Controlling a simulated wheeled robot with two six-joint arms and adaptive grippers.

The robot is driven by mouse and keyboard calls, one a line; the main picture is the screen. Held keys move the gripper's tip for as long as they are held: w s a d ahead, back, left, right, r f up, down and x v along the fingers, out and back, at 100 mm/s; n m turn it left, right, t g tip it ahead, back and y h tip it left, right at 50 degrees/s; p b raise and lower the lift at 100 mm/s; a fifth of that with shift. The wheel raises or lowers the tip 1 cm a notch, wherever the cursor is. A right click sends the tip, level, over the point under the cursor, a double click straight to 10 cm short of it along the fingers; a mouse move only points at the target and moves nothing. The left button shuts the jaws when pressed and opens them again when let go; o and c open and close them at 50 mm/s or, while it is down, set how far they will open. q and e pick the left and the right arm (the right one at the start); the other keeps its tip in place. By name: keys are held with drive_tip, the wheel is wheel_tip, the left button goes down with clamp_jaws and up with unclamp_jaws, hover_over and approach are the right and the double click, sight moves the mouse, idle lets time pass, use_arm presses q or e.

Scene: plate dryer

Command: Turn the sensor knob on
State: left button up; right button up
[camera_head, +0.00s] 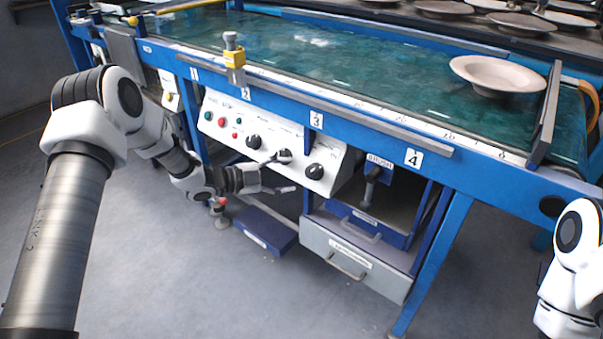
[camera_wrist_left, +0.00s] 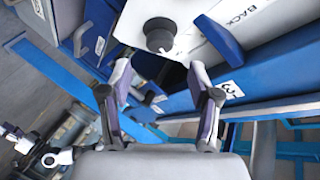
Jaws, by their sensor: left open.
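The white control panel (camera_head: 272,146) hangs under the table's front edge, with small red and green buttons at its left. It has three black knobs: a left one (camera_head: 254,142), a middle one (camera_head: 284,155) and a right one (camera_head: 315,171). Their labels are too small to read, so I cannot tell which is the sensor knob. My left gripper (camera_head: 284,174) is open in front of the panel, near the middle and right knobs. In the left wrist view, one black knob (camera_wrist_left: 160,34) lies beyond the spread fingers (camera_wrist_left: 160,68), apart from them.
A blue table (camera_head: 350,125) with a green glassy top spans the view; a plate (camera_head: 497,74) lies on it at right. A yellow-topped block (camera_head: 234,58) stands on the front edge. A grey drawer (camera_head: 355,262) and a blue box (camera_head: 264,230) are below the panel.

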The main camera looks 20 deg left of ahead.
use_arm(q)
drive_tip(key=v, duration=0.6)
